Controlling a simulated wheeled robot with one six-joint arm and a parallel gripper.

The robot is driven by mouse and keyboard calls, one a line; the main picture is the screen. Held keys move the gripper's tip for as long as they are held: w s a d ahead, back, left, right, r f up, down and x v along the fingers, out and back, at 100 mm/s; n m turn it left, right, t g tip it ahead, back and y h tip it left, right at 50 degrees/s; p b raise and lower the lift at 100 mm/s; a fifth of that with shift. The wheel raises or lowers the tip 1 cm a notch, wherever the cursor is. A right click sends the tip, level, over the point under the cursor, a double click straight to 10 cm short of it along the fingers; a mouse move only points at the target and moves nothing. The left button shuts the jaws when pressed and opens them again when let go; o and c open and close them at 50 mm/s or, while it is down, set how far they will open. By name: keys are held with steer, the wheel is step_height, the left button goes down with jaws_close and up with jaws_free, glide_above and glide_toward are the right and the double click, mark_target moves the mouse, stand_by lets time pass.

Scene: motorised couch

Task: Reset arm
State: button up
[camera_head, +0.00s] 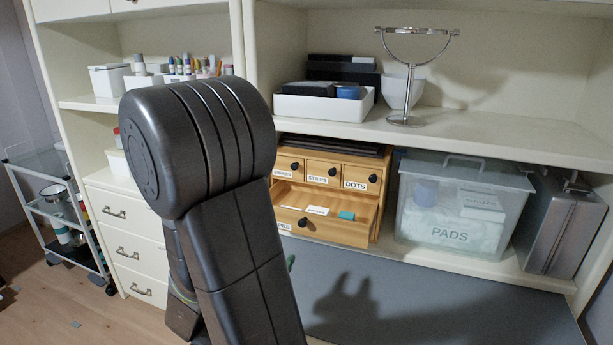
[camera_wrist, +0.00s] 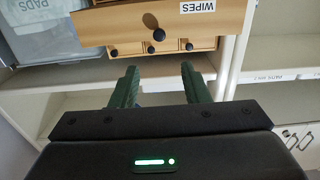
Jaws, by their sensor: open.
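My arm rises large in the middle of the head view and hides most of my gripper there. In the wrist view my gripper (camera_wrist: 157,82) has its two dark green fingers spread apart with nothing between them. It faces the small wooden drawer unit (camera_wrist: 130,28), which looks upside down in that view and stands just beyond the fingertips. In the head view the unit (camera_head: 376,206) stands on the shelf, with its wide lower drawer (camera_head: 340,232) pulled out. White labelled cards and a teal block lie inside. The wrist view shows that drawer's label as WIPES.
A clear lidded PADS bin (camera_head: 455,215) and a grey metal case (camera_head: 562,225) stand to the right. Above are a white tray (camera_head: 322,106) and a round mirror stand (camera_head: 410,85). A trolley (camera_head: 62,215) stands far left. The grey surface (camera_head: 420,295) in front is clear.

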mark_target(301, 224)
steer(key=p+x, duration=0.1)
steer(key=x, duration=1.2)
steer(key=shift+w+d, duration=0.15)
steer(key=shift+w, duration=0.1)
